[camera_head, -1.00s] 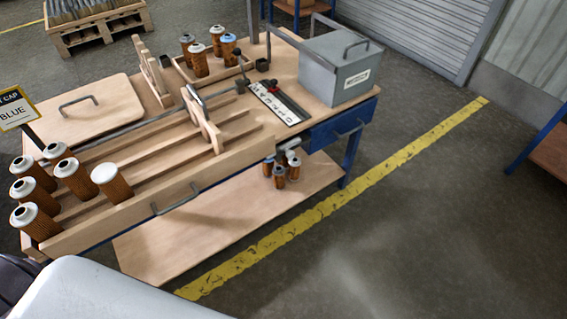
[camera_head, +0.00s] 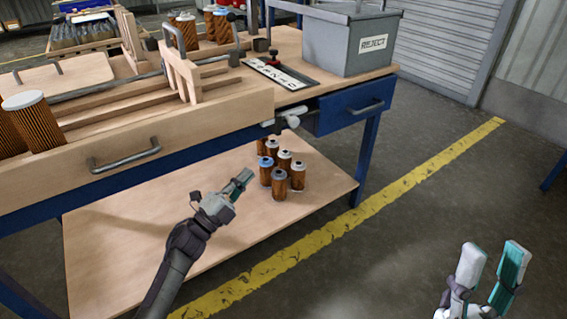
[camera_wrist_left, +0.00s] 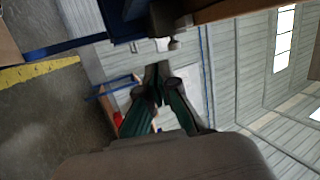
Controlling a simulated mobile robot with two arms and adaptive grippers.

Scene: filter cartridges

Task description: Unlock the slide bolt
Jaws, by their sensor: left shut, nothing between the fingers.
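A pale metal fitting with a rounded knob (camera_head: 287,118), which looks like the slide bolt, sits under the bench's front edge, left of the blue drawer (camera_head: 350,105). Its bolt position cannot be told. In the left wrist view a small knob-like fitting (camera_wrist_left: 175,43) shows beyond the fingertips, under the bench edge. My left gripper (camera_head: 243,180) is shut and empty, in front of the bench, below and left of the fitting, apart from it. Its fingers meet in the left wrist view (camera_wrist_left: 158,75). My right gripper (camera_head: 491,260) is open and empty at lower right, far from the bench.
Several filter cartridges (camera_head: 281,178) stand on the lower shelf (camera_head: 130,230) behind my left gripper. A wooden tray front with a handle (camera_head: 125,158) juts out at left. A grey reject box (camera_head: 350,42) stands on the bench. The floor at right is clear.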

